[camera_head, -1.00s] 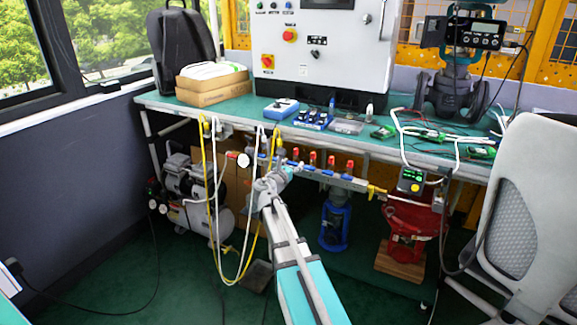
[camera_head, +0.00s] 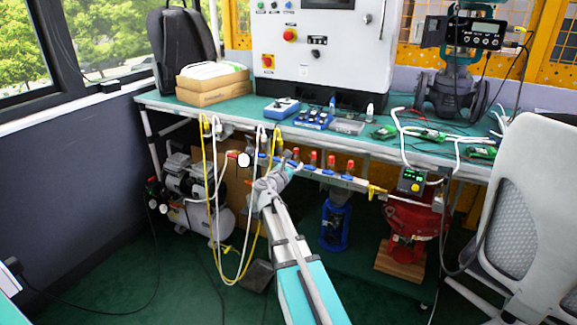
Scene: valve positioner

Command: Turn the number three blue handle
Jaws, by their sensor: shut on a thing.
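A manifold pipe (camera_head: 318,172) runs under the front edge of the table, with a row of small red handles (camera_head: 313,158) on top and small blue handles (camera_head: 327,172) along it. My gripper (camera_head: 287,158) is at the left-middle part of this row, reached from below by my arm. Its jaws are shut at a blue handle, which they and the wrist mostly hide. I cannot read any numbers on the handles or tell the angle of the held one.
Yellow and white hoses (camera_head: 222,270) hang left of my arm. A round gauge (camera_head: 244,159) sits at the manifold's left end. The green table (camera_head: 220,112) is just above. A blue device (camera_head: 335,225) and a red device (camera_head: 408,225) stand below right, with a chair (camera_head: 525,210) farther right.

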